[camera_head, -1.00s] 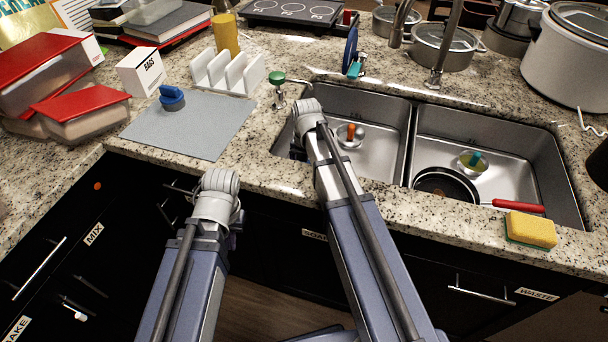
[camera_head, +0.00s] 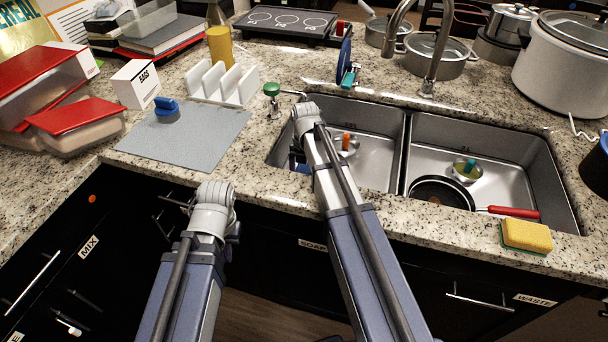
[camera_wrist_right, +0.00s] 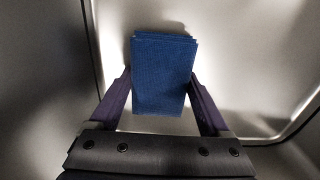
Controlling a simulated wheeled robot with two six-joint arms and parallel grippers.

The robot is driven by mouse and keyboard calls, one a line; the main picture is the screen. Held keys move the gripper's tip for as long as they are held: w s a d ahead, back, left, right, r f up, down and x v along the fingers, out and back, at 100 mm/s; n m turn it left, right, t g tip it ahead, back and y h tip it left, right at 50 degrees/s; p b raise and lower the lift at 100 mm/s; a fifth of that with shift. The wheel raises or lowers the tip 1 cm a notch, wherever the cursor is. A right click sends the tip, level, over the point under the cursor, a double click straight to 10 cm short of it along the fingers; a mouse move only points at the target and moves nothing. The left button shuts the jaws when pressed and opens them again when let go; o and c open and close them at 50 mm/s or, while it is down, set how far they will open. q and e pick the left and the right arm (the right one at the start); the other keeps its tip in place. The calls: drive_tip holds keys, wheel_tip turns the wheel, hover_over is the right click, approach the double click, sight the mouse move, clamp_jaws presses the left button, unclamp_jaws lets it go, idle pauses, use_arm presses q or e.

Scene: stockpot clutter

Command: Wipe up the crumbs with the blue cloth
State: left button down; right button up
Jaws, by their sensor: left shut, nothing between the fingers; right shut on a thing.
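The blue cloth (camera_wrist_right: 160,75) is folded and held between the two fingers of my right gripper (camera_wrist_right: 162,100) in the right wrist view, with bare metal walls around it. In the head view the right arm reaches over the front edge of the left sink basin (camera_head: 375,170). A small dark blue patch shows beside its wrist there; I cannot tell whether it is cloth or gripper. My left gripper (camera_head: 232,230) is mostly hidden behind its own wrist, low in front of the counter, apart from the cloth. I cannot make out crumbs on the speckled counter.
A grey mat (camera_head: 190,140) with a blue-handled object (camera_head: 167,110) lies left of the sink. A white rack (camera_head: 224,85) stands behind it. Red-lidded containers (camera_head: 75,120) crowd the left. A yellow sponge (camera_head: 527,235) sits at the right front edge. A pan (camera_head: 440,192) lies in the right basin.

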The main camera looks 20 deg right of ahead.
drive_tip(key=shift+w, duration=0.15)
drive_tip(key=shift+w+d, duration=0.45)
drive_tip(key=shift+w, duration=0.2)
drive_tip(key=shift+w+d, duration=0.45)
drive_tip(key=shift+w, duration=0.15)
drive_tip(key=shift+s+a, duration=0.1)
drive_tip(key=shift+s, duration=0.05)
drive_tip(key=shift+s+a+f, duration=0.1)
drive_tip(key=shift+s+a, duration=0.4)
drive_tip(key=shift+s, duration=0.3)
drive_tip(key=shift+s+a, duration=0.5)
drive_tip(key=shift+s, duration=0.25)
drive_tip(key=shift+s+a, duration=0.1)
drive_tip(key=shift+s+a, duration=0.1)
drive_tip(key=shift+s, duration=0.05)
drive_tip(key=shift+s+a, duration=0.15)
drive_tip(key=shift+s, duration=0.1)
drive_tip(key=shift+c, duration=1.3)
drive_tip(key=shift+s+a, duration=0.65)
drive_tip(key=shift+s, duration=0.15)
